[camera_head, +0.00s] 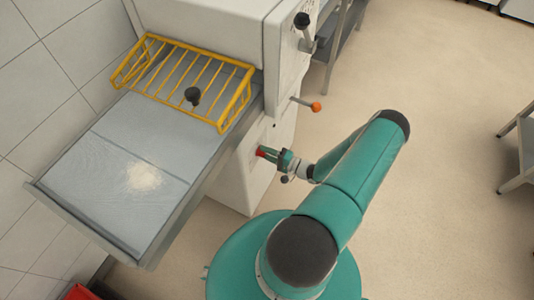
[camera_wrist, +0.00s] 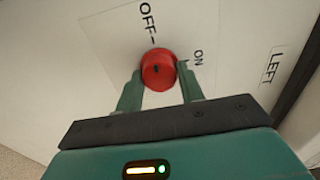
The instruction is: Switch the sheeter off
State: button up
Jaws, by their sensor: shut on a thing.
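The sheeter (camera_head: 185,28) is a white machine with a grey feed table (camera_head: 120,150) at its left. A red round switch knob (camera_wrist: 158,62) sits on its white side panel. In the wrist view, the OFF label (camera_wrist: 148,15) is above the knob and the ON label (camera_wrist: 198,58) is to its right. The knob has a small dark mark, but I cannot tell which label it points to. My gripper (camera_wrist: 160,76) is shut on the knob, one finger on each side. In the head view, the red knob (camera_head: 261,152) is partly hidden by the fingers.
A yellow wire guard (camera_head: 185,78) spans the feed table. An orange-tipped lever (camera_head: 315,106) sticks out above my gripper, and a black-knobbed crank (camera_head: 302,20) is higher up. A LEFT label (camera_wrist: 272,65) is right of the switch. Open floor lies to the right.

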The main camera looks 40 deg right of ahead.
dwell(0.4)
jog(key=o, duration=1)
jog(key=v, duration=1.3)
jog(key=shift+s+d, duration=0.1)
jog(key=shift+s, duration=0.3)
